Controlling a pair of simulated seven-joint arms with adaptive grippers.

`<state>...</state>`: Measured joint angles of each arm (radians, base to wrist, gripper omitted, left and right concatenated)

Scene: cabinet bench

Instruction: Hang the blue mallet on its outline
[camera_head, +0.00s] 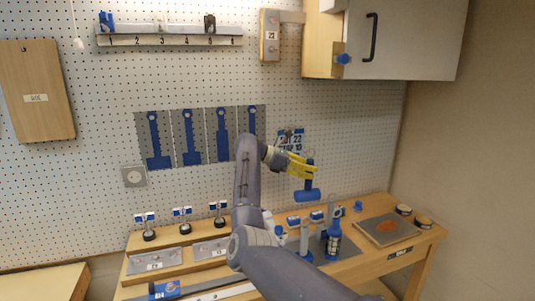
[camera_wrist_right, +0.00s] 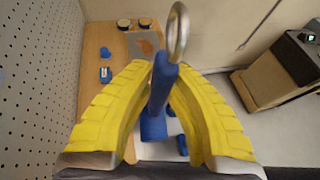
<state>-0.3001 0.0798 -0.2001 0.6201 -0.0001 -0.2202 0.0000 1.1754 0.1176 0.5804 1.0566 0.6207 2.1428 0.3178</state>
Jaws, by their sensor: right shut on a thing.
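The blue mallet (camera_head: 307,194) hangs upright in the air in front of the pegboard, handle up and head down. My right gripper (camera_head: 299,166) is shut on its handle with yellow fingers. In the right wrist view the fingers (camera_wrist_right: 162,95) close around the blue mallet handle (camera_wrist_right: 161,82), with a metal ring (camera_wrist_right: 178,32) at its top. Several grey panels with blue outlines hang on the pegboard left of the mallet: one (camera_head: 155,140), another (camera_head: 188,138), a third (camera_head: 220,135) and a rightmost one (camera_head: 251,119), partly hidden by my right arm. My left gripper is out of view.
A cabinet (camera_head: 400,40) overhangs at upper right. The workbench (camera_head: 415,240) below carries a blue bottle (camera_head: 333,240), a tray (camera_head: 388,231) and small fixtures. Air between mallet and bench is clear.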

